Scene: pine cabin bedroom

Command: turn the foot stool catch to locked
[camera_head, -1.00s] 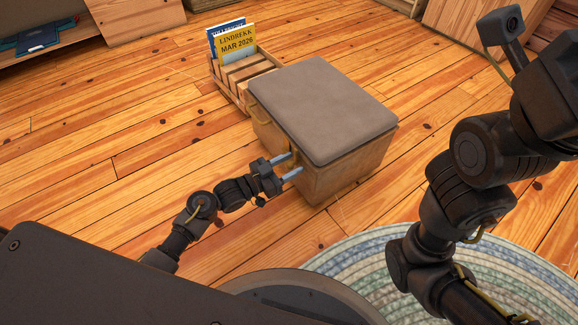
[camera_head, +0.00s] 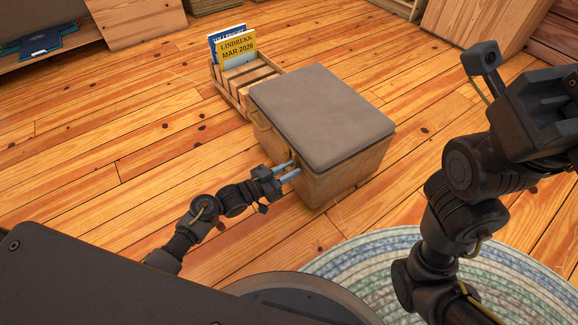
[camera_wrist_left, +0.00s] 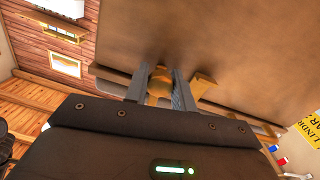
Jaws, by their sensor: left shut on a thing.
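The foot stool (camera_head: 340,175) is a tan box with a grey padded top (camera_head: 322,112), standing on the plank floor. My left gripper (camera_head: 293,168) is at the stool's near left side, its fingers pointing at that face. In the left wrist view the fingers (camera_wrist_left: 160,85) are shut on a small brass-coloured catch (camera_wrist_left: 158,92) on the stool's face. Much of the catch is hidden by the fingers, so its setting cannot be read. A brass handle (camera_head: 260,122) shows further left on the same side. My right arm is at the right, its fingertips out of view.
A slatted wooden crate (camera_head: 243,86) holding magazines (camera_head: 237,47) stands just behind the stool. A round braided rug (camera_head: 400,245) lies in front at the right. Open plank floor (camera_head: 90,150) lies to the left.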

